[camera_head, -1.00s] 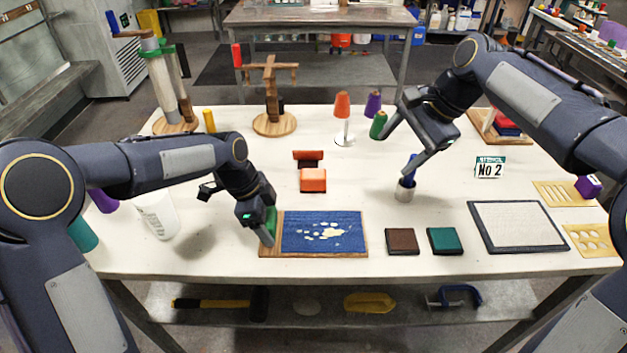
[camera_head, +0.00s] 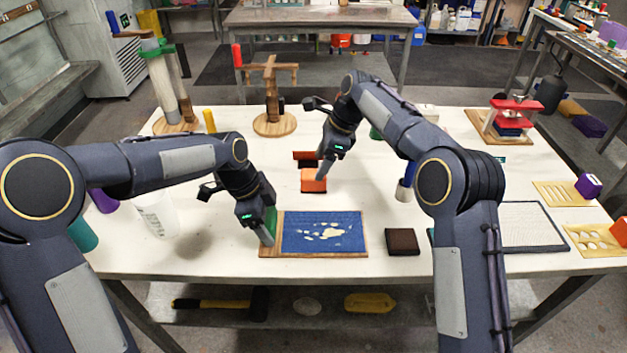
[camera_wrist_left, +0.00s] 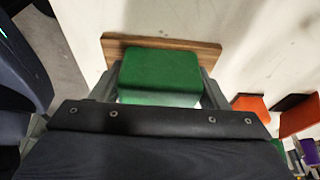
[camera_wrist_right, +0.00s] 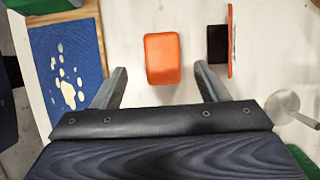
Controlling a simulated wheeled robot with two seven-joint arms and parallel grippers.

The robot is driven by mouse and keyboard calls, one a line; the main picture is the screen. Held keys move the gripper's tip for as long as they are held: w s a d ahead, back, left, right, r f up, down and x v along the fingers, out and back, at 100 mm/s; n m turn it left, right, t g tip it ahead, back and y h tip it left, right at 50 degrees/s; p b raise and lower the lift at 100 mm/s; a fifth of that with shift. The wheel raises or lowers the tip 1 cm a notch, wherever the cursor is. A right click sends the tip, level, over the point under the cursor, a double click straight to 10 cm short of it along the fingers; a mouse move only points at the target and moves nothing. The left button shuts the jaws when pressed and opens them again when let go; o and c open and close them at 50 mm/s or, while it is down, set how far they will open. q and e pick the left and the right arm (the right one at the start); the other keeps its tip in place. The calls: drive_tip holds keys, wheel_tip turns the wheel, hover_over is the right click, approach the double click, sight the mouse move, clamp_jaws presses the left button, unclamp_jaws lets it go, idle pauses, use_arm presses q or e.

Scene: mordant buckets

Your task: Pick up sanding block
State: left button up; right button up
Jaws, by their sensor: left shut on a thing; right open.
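An orange block (camera_head: 313,185) lies on the white table behind the blue-topped wooden board (camera_head: 271,251). In the right wrist view the orange block (camera_wrist_right: 162,58) lies between and just ahead of the fingers of my right gripper (camera_wrist_right: 160,74), which is open and empty. The head view shows the right gripper (camera_head: 321,172) at the block, partly covering it. My left gripper (camera_wrist_left: 160,88) is shut on a green block (camera_wrist_left: 160,68) at the board's left end. In the head view the arm mostly hides the green block (camera_head: 271,218). I cannot tell which block is the sanding block.
A dark holder with an orange upright (camera_wrist_right: 229,40) stands close beside the orange block. A brown block (camera_head: 402,241) lies right of the board. A grey cup (camera_head: 404,192) stands near my right arm. A wooden stand (camera_head: 272,123) is at the back. Table left of the orange block is clear.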

sight(314, 173)
drive_tip(key=x, duration=0.6)
drive_tip(key=shift+w+f, duration=0.2)
drive_tip(key=shift+f, duration=0.1)
drive_tip(key=shift+d, duration=0.1)
drive_tip(key=c, duration=1.1)
wheel_tip(314, 173, up, 10)
drive_tip(key=shift+r, duration=0.1)
